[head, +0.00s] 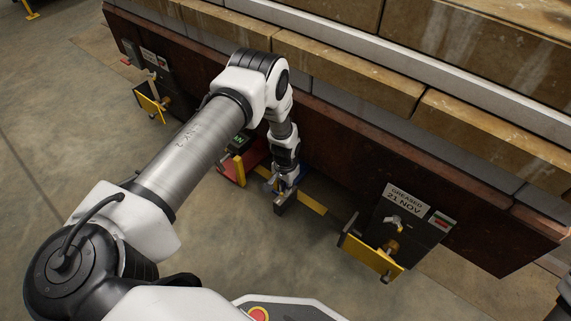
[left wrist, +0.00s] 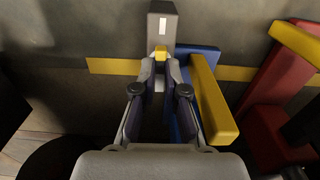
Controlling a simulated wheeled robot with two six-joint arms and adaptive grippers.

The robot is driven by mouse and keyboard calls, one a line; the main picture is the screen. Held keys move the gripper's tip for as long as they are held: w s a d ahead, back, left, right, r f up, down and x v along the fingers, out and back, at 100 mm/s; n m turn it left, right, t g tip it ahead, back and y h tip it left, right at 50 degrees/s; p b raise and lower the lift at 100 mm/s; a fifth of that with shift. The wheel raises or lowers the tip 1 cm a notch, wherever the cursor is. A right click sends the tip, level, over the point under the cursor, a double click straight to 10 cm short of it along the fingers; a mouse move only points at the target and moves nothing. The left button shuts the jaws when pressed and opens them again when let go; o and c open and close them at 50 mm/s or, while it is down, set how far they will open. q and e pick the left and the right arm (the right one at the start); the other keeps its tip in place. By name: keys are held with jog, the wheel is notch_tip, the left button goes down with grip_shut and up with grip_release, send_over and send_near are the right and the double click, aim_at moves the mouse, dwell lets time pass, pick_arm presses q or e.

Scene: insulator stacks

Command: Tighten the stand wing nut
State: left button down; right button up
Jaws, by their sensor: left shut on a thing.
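My left gripper (head: 285,188) reaches down near the floor in front of the dark red-brown beam. In the left wrist view its two fingers (left wrist: 160,62) close in on a small yellow piece (left wrist: 160,52), which may be the wing nut; its wings cannot be made out. The piece sits against a grey upright block (left wrist: 163,25) with a pale mark, beyond the fingertips. The grey block also shows below the gripper in the head view (head: 284,204). A blue part (left wrist: 207,62) with a yellow bar (left wrist: 213,100) stands close to the right finger. My right gripper is not in view.
A red part (left wrist: 284,85) with a yellow bar stands farther right. A dark panel (head: 430,232) labelled "GREASED 21 NOV" with a yellow plate (head: 372,258) is at the right, and a similar fixture (head: 150,105) at the far left. The floor (head: 75,140) at left is clear.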

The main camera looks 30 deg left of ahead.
pick_arm(q)
jog(key=shift+m, duration=0.3)
jog(key=c, duration=1.2)
grip_release()
notch_tip(320, 180, up, 12)
jog(key=shift+f, duration=0.1)
